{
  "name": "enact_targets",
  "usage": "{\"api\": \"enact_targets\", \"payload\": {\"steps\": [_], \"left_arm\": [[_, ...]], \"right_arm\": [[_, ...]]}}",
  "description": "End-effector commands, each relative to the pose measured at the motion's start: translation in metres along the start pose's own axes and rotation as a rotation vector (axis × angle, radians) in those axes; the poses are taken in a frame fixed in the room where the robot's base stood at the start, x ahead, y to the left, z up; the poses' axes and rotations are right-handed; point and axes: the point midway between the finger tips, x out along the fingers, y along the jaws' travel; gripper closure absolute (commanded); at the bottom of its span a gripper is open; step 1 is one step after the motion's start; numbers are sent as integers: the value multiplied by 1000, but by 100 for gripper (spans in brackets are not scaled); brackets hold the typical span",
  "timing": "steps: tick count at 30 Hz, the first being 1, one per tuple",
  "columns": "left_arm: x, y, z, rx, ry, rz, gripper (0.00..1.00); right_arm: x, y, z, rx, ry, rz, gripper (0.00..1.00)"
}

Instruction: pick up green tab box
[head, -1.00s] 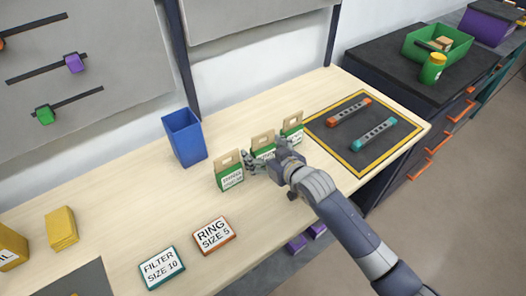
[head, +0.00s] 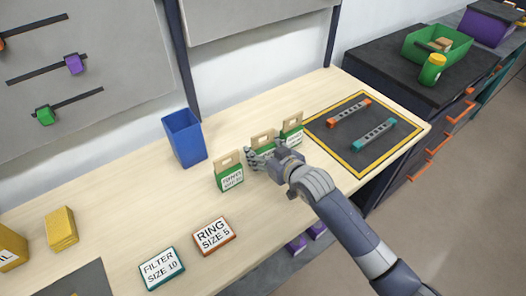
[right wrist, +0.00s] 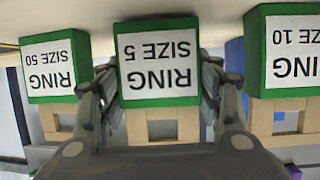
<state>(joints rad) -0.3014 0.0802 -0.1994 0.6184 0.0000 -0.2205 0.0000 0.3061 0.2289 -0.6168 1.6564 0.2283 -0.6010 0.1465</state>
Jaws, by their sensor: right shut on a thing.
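Three green boxes with cardboard-coloured handle tabs stand in a row on the wooden bench. The left box (head: 230,178) reads size 10 in the right wrist view (right wrist: 290,45). The middle box (head: 262,139) reads "RING SIZE 5" in the right wrist view (right wrist: 158,62). The right box (head: 291,128) reads "RING SIZE 50" in that view (right wrist: 50,68). My right gripper (head: 258,158) is shut on the middle box, one finger at each side. Its hand hides much of that box in the head view. Whether its base touches the bench is unclear. My left gripper is out of view.
A blue bin (head: 184,138) stands behind the left box. A black mat with yellow border (head: 345,165) holds an orange and a teal bar. "RING SIZE 5" (head: 214,236) and "FILTER SIZE 10" (head: 161,268) signs lie in front. The bench between bin and yellow boxes is clear.

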Motion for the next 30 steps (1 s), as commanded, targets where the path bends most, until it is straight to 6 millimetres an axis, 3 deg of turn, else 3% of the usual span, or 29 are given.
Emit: {"api": "enact_targets", "payload": {"steps": [6,21,30], "left_arm": [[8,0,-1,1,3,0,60],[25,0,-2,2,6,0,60],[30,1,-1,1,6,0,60]], "right_arm": [[-11,0,-29,-1,9,0,65],[-121,12,9,-3,-1,1,65],[-159,16,19,-1,1,1,65]]}}
